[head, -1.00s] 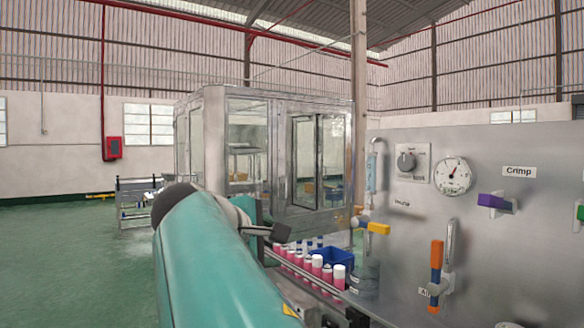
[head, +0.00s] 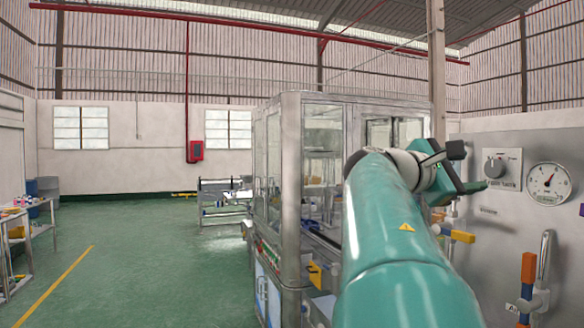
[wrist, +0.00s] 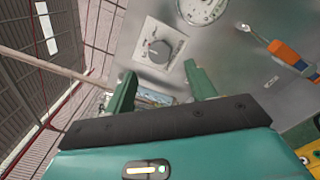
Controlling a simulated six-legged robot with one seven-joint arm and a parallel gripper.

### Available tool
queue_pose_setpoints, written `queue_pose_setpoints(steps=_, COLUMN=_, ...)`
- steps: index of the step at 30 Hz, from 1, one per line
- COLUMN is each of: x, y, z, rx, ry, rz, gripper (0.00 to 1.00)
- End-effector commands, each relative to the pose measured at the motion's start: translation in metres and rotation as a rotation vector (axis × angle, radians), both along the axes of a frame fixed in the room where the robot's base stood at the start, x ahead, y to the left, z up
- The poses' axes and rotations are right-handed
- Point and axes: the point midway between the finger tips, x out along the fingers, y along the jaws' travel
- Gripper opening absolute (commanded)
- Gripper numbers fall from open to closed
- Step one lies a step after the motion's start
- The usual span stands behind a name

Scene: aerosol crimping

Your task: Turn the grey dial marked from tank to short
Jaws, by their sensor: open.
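The grey dial (head: 495,168) sits on a pale square plate on the metal panel at the right in the head view. In the wrist view the dial (wrist: 159,51) is at the upper middle, beyond my fingertips. Its printed marks are too small to read. My gripper (wrist: 155,82) is open, with its two green fingers apart and nothing between them. In the head view my gripper (head: 468,182) is just left of the dial plate and looks apart from it.
A round gauge (head: 548,184) is right of the dial. An orange-handled valve (head: 527,280) and a yellow handle (head: 460,236) stick out from the panel below. A glass-walled machine (head: 290,170) stands left of the panel. Green floor at the left is open.

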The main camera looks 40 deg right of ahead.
Motion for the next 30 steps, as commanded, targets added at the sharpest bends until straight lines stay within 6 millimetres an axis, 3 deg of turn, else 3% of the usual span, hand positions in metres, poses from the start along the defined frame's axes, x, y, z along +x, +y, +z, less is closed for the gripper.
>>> queue_pose_setpoints(steps=10, x=-0.024, y=-0.058, z=0.000, rx=0.001, ry=-0.001, rz=0.000, gripper=0.55)
queue_pose_setpoints(steps=15, x=-0.029, y=-0.068, z=0.000, rx=0.001, ry=-0.001, rz=0.003, gripper=0.55)
queue_pose_setpoints(steps=23, x=-0.029, y=-0.069, z=0.000, rx=0.001, ry=-0.002, rz=0.004, gripper=0.55)
queue_pose_setpoints(steps=30, x=-0.029, y=-0.069, z=0.000, rx=0.001, ry=-0.002, rz=0.004, gripper=0.11)
